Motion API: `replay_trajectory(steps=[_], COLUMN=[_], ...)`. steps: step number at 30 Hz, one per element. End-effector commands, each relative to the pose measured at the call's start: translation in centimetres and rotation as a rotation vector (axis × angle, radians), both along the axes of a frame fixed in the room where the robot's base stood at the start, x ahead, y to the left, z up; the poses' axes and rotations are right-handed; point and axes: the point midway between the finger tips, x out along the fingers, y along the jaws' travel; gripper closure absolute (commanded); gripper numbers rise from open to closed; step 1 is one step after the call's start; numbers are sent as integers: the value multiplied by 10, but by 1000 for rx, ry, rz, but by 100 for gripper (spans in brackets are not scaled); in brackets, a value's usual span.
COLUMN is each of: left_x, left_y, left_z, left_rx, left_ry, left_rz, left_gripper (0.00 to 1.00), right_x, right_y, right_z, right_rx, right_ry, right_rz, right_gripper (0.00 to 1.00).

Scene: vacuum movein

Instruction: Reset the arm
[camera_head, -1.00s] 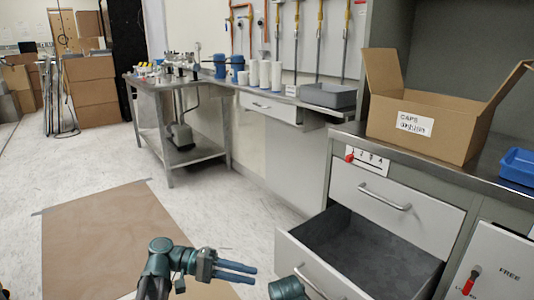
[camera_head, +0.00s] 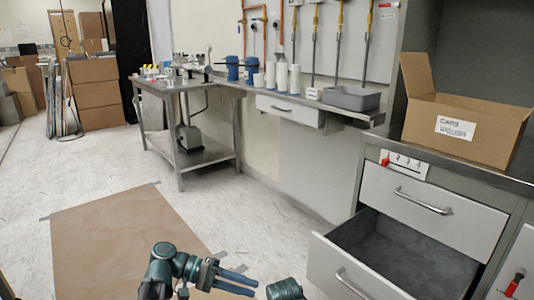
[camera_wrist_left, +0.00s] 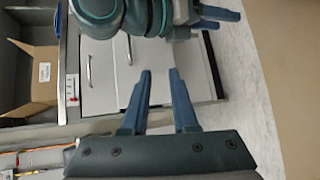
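My left gripper (camera_head: 250,281) shows at the bottom of the head view, over the floor. In the left wrist view its two blue fingers (camera_wrist_left: 160,78) stand apart with nothing between them, so it is open and empty. A rounded green link of my right arm (camera_head: 285,289) shows at the bottom of the head view, just right of the left fingers. The right gripper (camera_wrist_left: 228,21) shows at the top of the left wrist view. Its blue fingers are seen at a slant and cut by other parts, so its opening is unclear.
An open drawer (camera_head: 350,263) juts out at the lower right, close to my right arm. Above it are a shut drawer (camera_head: 420,208) and a cardboard box (camera_head: 415,117) on the counter. A steel table (camera_head: 180,165) stands farther back. A brown floor mat (camera_head: 110,240) lies clear at left.

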Motion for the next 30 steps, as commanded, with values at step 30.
replay_trajectory(steps=[30], left_x=[-25], left_y=[107], left_z=[-141], left_rx=[1277], left_ry=[-266], left_rz=[-31], left_gripper=[73], right_x=[0], right_y=[0], right_z=[15], right_rx=[0], right_ry=[0], right_rz=[1], right_gripper=[50])
